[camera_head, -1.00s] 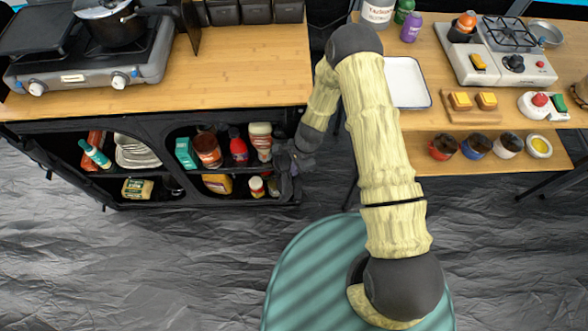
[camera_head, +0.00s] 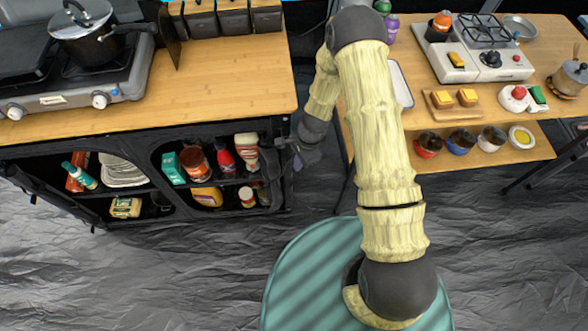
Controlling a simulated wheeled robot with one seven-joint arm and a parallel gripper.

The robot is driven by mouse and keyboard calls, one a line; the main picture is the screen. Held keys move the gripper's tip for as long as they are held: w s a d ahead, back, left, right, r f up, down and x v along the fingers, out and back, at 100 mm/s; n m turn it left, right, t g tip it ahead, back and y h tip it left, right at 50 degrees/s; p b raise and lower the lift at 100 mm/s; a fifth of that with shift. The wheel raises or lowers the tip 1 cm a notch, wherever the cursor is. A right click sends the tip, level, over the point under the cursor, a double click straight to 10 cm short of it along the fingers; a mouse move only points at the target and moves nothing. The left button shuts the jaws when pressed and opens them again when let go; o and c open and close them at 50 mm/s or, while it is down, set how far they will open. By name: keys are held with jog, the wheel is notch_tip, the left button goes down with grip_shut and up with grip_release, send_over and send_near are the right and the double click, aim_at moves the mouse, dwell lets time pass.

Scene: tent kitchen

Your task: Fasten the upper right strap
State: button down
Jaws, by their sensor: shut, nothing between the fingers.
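The black fabric cabinet (camera_head: 110,217) stands under the left wooden counter, its front open on shelves of goods. My gripper (camera_head: 293,152) is at the upper right front corner of this cabinet, just below the counter's right end. It is shut with nothing held. A dark bunched piece of fabric (camera_head: 268,168) hangs at the right edge of the right opening, left of my gripper. The upper right strap cannot be told apart from the dark cabinet and my dark gripper; contact with it cannot be judged.
The counter (camera_head: 230,85) overhangs close above my gripper. Bottles and jars, such as a red bottle (camera_head: 224,155), fill the right opening. A second table (camera_head: 420,75) with a stove and bowls stands at the right. The dark floor (camera_head: 130,275) in front is clear.

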aim_at(276, 178)
jog(key=v, duration=0.4)
jog(key=shift+d+r, duration=0.15)
jog(key=s+m+b, duration=0.1)
jog(key=b, duration=0.6)
jog(key=shift+s+b, duration=0.2)
jog(key=shift+b, duration=0.1)
jog(key=s+a+f+b, duration=0.2)
jog(key=a+f, duration=0.4)
jog(key=f, duration=0.3)
jog(key=shift+s+f, duration=0.3)
jog(key=shift+s, duration=0.05)
